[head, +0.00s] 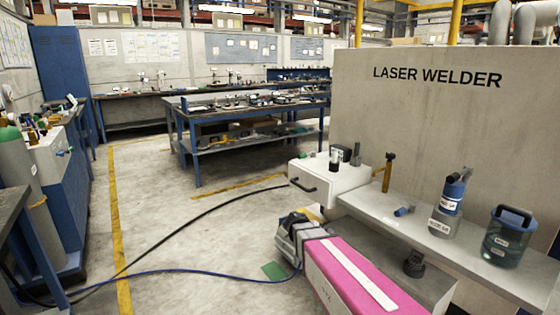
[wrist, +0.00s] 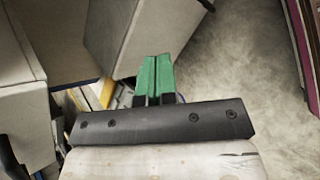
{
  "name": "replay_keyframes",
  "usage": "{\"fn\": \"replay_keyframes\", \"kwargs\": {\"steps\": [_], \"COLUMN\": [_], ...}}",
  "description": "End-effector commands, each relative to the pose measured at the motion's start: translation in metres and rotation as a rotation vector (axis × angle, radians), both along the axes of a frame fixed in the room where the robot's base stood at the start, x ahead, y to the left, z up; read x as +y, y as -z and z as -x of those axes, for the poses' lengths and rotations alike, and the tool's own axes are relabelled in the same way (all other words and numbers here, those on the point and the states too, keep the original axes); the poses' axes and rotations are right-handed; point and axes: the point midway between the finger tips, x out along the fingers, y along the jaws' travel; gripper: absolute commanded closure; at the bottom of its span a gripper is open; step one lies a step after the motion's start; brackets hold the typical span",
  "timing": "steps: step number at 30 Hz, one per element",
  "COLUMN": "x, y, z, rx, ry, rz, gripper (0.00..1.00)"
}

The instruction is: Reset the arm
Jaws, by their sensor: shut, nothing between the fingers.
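My gripper (wrist: 156,60) shows in the wrist view, its two green fingers pressed together with nothing between them. They point toward a grey box-like body (wrist: 140,30) just beyond; I cannot tell whether they touch it. I cannot make out my gripper surely in the head view. No arm named for resetting is clearly identifiable. A long pink-topped body with a white strip (head: 347,268) lies at the bottom right of the head view, with a grey angular part (head: 298,238) at its far end.
A white drawer box (head: 322,182) with a black handle stands by the bench shelf (head: 460,245). On the shelf are a bottle (head: 449,195) and a green-tinted jar (head: 508,235). The laser welder panel (head: 430,120) rises behind. Hoses cross the open floor at left.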

Motion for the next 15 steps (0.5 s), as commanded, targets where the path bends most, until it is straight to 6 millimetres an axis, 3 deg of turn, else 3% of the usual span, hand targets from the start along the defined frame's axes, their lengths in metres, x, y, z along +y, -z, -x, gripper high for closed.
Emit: {"fn": "replay_keyframes", "kwargs": {"steps": [1,6,10,15], "x": [-0.011,-0.023,-0.021,-0.014], "y": [0.007,0.03,0.037,0.038], "z": [0.023,0.078,0.111,0.135], "rx": [-0.031,-0.142,-0.206,-0.249], "ry": [0.09,0.448,0.725,0.989], "rz": [-0.096,-0.427,-0.636,-0.807], "gripper": [1.0,1.0,1.0,1.0]}}
